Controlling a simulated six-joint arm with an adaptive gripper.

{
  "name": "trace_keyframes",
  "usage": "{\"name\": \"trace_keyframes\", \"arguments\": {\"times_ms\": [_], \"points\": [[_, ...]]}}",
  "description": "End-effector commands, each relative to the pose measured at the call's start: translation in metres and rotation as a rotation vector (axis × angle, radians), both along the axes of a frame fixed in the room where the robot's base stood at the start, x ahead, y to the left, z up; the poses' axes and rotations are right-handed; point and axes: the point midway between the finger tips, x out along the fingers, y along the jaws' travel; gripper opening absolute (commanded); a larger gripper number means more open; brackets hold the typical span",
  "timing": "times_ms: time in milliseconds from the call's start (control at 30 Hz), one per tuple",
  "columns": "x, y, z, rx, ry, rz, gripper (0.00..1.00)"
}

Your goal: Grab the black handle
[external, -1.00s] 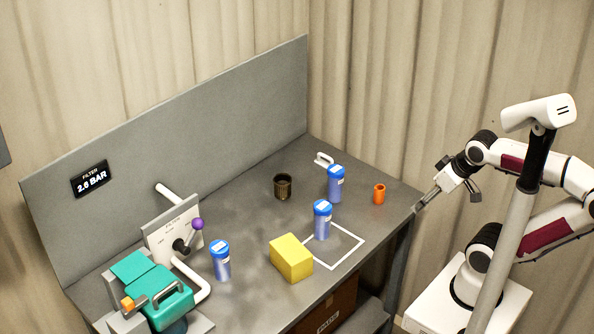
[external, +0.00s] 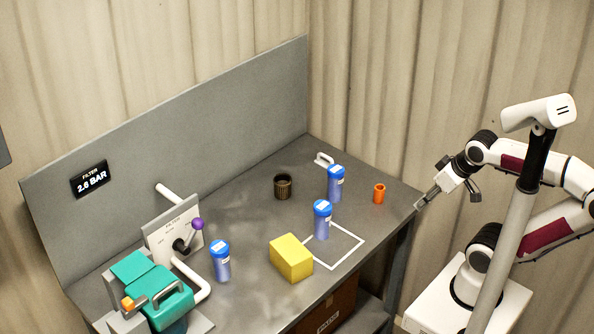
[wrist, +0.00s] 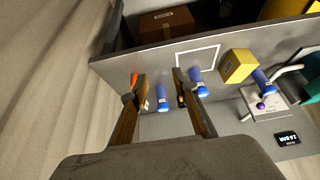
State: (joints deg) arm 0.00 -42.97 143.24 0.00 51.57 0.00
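The valve panel (external: 172,236) at the left of the bench carries a lever with a black hub (external: 181,246) and a purple knob (external: 198,224). The purple knob also shows at the right of the wrist view (wrist: 261,106). No plainly all-black handle shows; the lever's black part is small in both views. My gripper (external: 450,197) is off the bench's right edge, far from the lever. Its two fingers are spread apart with nothing held between them, as the wrist view (wrist: 157,98) also shows.
Three blue-lidded canisters (external: 322,222), a yellow block (external: 291,258), an orange cup (external: 379,194) and a dark cup (external: 283,188) stand on the bench. A teal-covered unit (external: 160,293) is at front left. A white pipe (external: 200,283) curves beside the panel.

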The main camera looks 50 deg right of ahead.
Motion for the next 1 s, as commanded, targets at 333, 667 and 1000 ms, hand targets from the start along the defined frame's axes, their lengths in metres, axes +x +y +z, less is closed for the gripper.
{"name": "trace_keyframes", "arguments": {"times_ms": [333, 667, 1000], "points": [[0.004, -0.001, 0.001, -0.002, -0.004, -0.003, 0.29], [0.05, -0.015, 0.007, -0.029, -0.056, -0.034, 0.29], [0.127, -0.041, 0.012, -0.071, -0.151, -0.07, 0.29]]}}
